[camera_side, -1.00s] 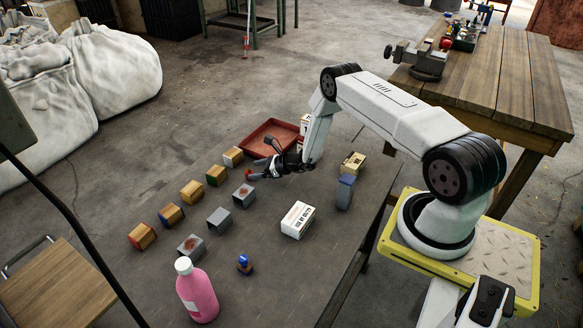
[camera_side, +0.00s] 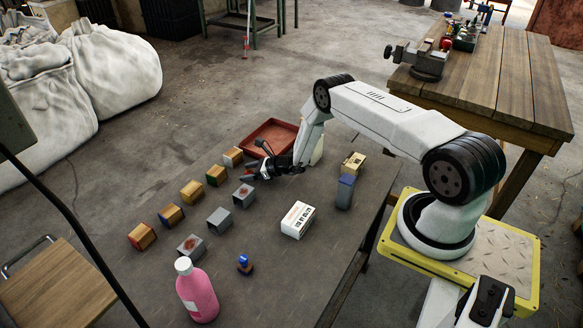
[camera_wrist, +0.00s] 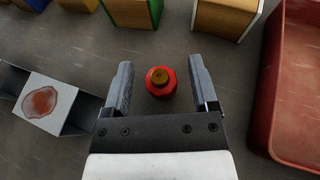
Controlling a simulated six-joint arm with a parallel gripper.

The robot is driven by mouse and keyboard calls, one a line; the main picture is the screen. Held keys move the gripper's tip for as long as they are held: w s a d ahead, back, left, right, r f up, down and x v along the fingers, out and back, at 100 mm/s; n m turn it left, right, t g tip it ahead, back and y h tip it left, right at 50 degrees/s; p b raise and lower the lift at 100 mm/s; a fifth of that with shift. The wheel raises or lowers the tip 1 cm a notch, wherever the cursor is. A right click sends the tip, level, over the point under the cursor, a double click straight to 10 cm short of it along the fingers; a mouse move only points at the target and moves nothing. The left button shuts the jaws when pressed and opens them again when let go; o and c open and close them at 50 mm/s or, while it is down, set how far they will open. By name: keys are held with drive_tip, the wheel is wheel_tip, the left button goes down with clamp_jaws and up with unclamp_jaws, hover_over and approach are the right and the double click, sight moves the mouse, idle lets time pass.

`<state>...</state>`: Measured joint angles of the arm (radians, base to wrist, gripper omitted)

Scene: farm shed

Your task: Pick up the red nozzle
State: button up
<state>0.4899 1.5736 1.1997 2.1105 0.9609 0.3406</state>
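My gripper (camera_wrist: 160,75) is open, with one finger on each side of the nozzle and a gap on both sides. The nozzle sits nearer the left finger's side of centre only slightly, if at all. In the side view my gripper (camera_side: 257,170) is low over the table, and the nozzle is mostly hidden by it.
A red tray (camera_wrist: 293,90) lies close to the right of my gripper. A grey block with a reddish-brown patch (camera_wrist: 40,102) is close on the left. Several wooden blocks (camera_side: 193,192) stand in a row. A white box (camera_side: 298,219) and a pink bottle (camera_side: 198,295) stand nearer the front.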

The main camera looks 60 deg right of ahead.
sight(249, 170)
clamp_jaws()
drive_tip(key=shift+r, duration=0.15)
drive_tip(key=shift+r, duration=1.55)
drive_tip(key=s+a+r, duration=0.3)
drive_tip(key=s+r, duration=0.6)
drive_tip(key=s, duration=0.4)
drive_tip(key=shift+s+r, duration=0.3)
drive_tip(key=shift+a, duration=0.1)
